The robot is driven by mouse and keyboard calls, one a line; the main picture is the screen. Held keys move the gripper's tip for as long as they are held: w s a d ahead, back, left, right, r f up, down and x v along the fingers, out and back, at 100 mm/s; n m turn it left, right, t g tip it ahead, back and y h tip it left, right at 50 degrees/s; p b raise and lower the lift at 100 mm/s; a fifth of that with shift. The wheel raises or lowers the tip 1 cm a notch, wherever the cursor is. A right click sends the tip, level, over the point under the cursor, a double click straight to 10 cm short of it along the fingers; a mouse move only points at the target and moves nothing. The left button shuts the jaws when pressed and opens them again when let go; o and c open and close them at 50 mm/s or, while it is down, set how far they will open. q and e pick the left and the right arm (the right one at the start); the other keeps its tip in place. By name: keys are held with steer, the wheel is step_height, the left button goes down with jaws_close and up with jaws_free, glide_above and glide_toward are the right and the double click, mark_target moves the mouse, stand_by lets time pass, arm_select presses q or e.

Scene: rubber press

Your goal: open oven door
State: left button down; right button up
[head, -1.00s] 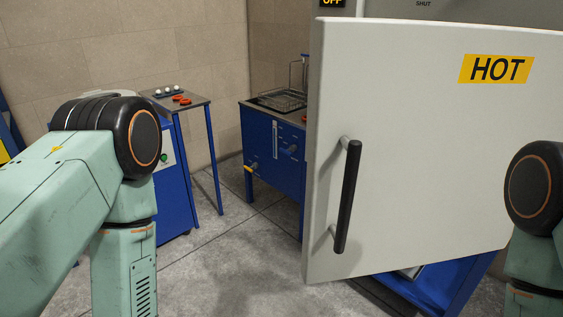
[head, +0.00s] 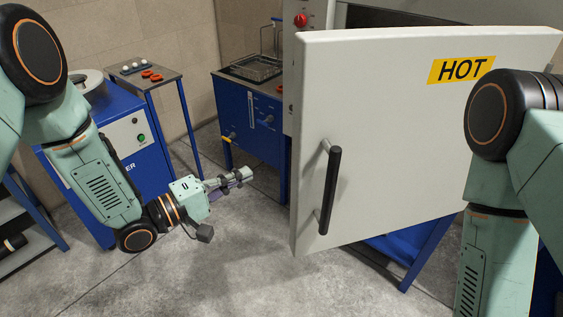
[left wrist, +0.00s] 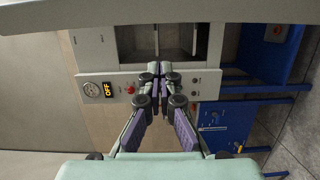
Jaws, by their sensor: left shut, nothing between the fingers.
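The oven door (head: 405,130) is a large pale panel with a yellow HOT label (head: 460,69). It stands ajar, swung out from the oven, with a dark gap above its top edge. Its black bar handle (head: 329,190) is upright near the door's left edge. My left gripper (head: 246,174) is shut and empty, left of the door and apart from the handle. In the left wrist view the shut fingers (left wrist: 160,70) point toward the oven's front and its opening (left wrist: 178,38). My right arm shows at the right, but its gripper is out of view.
A blue bench with a wire basket (head: 255,68) stands behind the door's left edge. A small table with red rings (head: 151,75) and a blue cabinet (head: 125,140) are at the left. The floor (head: 225,270) in front of the door is clear.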

mark_target(292, 167)
arm_select(q)
steer(key=p+x, duration=0.1)
steer(key=x, duration=0.9)
steer(key=s, duration=0.2)
steer(key=s+d+p, duration=0.1)
steer(key=shift+s+d+r, duration=0.1)
steer(key=shift+s+d, duration=0.05)
steer(key=shift+s, duration=0.25)
steer(key=shift+s, duration=0.1)
